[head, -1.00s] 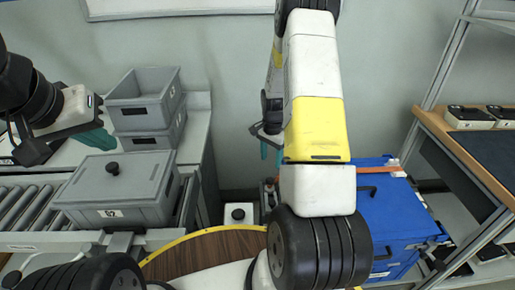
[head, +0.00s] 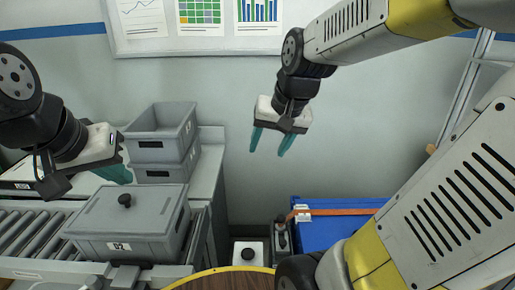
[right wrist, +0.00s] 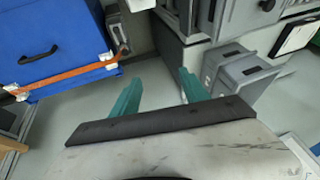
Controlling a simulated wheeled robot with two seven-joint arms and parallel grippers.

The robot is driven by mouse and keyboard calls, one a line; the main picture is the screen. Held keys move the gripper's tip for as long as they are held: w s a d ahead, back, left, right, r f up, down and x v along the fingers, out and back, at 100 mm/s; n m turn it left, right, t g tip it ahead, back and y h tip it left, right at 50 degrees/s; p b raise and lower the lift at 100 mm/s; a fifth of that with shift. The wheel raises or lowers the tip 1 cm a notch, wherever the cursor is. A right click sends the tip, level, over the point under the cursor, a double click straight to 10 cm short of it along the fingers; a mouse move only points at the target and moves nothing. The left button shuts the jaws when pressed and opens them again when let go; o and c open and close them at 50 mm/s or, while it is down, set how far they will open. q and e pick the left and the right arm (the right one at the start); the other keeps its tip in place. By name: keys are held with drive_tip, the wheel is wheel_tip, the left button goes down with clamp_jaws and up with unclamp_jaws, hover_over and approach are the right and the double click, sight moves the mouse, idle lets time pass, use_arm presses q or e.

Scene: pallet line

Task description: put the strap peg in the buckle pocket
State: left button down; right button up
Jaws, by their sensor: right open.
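The orange strap (head: 345,212) lies across the top of the blue case (head: 325,235), with a white fitting (head: 302,213) at its left end. In the right wrist view the strap (right wrist: 70,77) runs along the blue case (right wrist: 50,40), with white fittings (right wrist: 107,60) near the case edges. I cannot tell which small part is the peg or the pocket. My right gripper (head: 268,147) is open and empty, in the air above and left of the case; its fingers show apart in the right wrist view (right wrist: 157,88). My left gripper (head: 118,174) is above the conveyor side, its fingers overlapping.
A grey lidded crate (head: 125,225) stands on the roller conveyor (head: 35,235) at left, with stacked grey bins (head: 160,135) behind it. A white box with a black knob (head: 249,255) is low between crate and case. My right arm hides much of the right side.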

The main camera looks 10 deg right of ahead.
drive_tip(key=s+a+r+n+t, duration=0.1)
drive_tip(key=s+a+r+n, duration=0.1)
drive_tip(key=s, duration=0.6)
drive_tip(key=shift+r+n+y, duration=0.3)
drive_tip(key=shift+n, duration=0.2)
drive_tip(key=shift+a, duration=0.1)
drive_tip(key=shift+c, duration=0.2)
